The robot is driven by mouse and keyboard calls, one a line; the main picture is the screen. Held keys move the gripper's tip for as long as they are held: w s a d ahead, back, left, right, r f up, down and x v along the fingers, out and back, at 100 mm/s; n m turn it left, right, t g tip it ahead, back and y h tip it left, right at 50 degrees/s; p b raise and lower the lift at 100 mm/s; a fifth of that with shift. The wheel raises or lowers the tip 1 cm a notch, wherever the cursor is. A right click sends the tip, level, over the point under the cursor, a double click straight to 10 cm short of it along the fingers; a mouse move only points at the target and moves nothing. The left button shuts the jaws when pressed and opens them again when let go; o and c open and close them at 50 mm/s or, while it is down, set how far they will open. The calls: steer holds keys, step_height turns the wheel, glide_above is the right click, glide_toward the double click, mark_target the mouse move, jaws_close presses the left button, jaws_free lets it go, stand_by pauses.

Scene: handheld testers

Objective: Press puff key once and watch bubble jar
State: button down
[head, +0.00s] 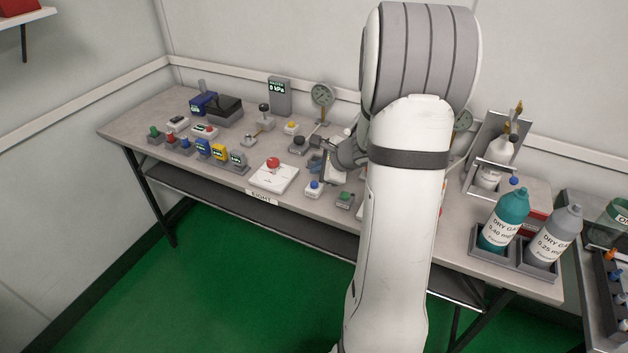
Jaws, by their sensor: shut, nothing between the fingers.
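My gripper (322,157) is shut and empty over the middle of the bench, low among the small devices. My own arm hides part of the bench to its right. I cannot tell which control is the puff key, as no such label is readable. I cannot tell whether my fingers touch anything. The bubble jar is not clearly identifiable; a clear greenish jar (607,222) stands at the far right, partly cut off.
The grey bench (222,178) holds several small devices, with round gauges (322,95) and a display box (280,95) at the back. Two dry-gas bottles, teal (503,222) and grey (553,240), stand in holders at right. The green floor (230,285) in front is clear.

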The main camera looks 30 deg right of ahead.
step_height(320, 180, up, 3)
steer(key=shift+r+p, duration=0.1)
steer(key=shift+p, duration=0.8)
steer(key=s+a+r+n+g+y+p, duration=0.1)
steer(key=s+a+r+n+g+p, duration=0.1)
steer(key=s+a+r+n, duration=0.45)
steer(key=s+a+r+n+g+p, duration=0.1)
steer(key=s+a+r+n+g, duration=0.1)
steer(key=s+a+r+n, duration=0.45)
steer(key=s+a+r+n+g+h+p, duration=0.1)
steer(key=s+a+n+g+h+p, duration=0.1)
steer(key=s+n, duration=0.8)
steer(key=shift+s+a+r+h, duration=0.15)
steer(key=shift+s+a+h, duration=0.7)
steer(key=shift+s+h, duration=0.2)
